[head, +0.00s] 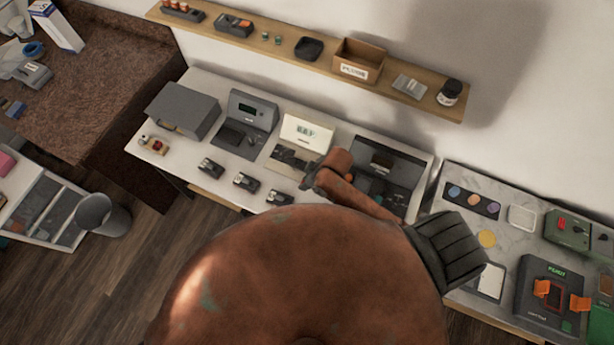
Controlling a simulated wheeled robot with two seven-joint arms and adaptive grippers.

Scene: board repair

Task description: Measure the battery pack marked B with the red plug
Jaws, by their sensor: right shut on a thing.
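Three small dark battery packs stand in a slanting row along the front of the white bench: a left pack (210,167), a middle pack (245,181) and a right pack (279,197). Their letters are too small to read. A cream meter (307,131) with a greenish display stands behind them. My right gripper (309,182) is at the front right of this meter, beyond the right pack. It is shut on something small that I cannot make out. I cannot single out the red plug. My left gripper is not in view.
A grey box (183,110), a dark device with a screen (250,112) and an open dark case (386,165) line the bench back. A small tray (154,145) with red and yellow parts lies at left. A shelf (275,45) hangs above. My arm hides the bench's right front.

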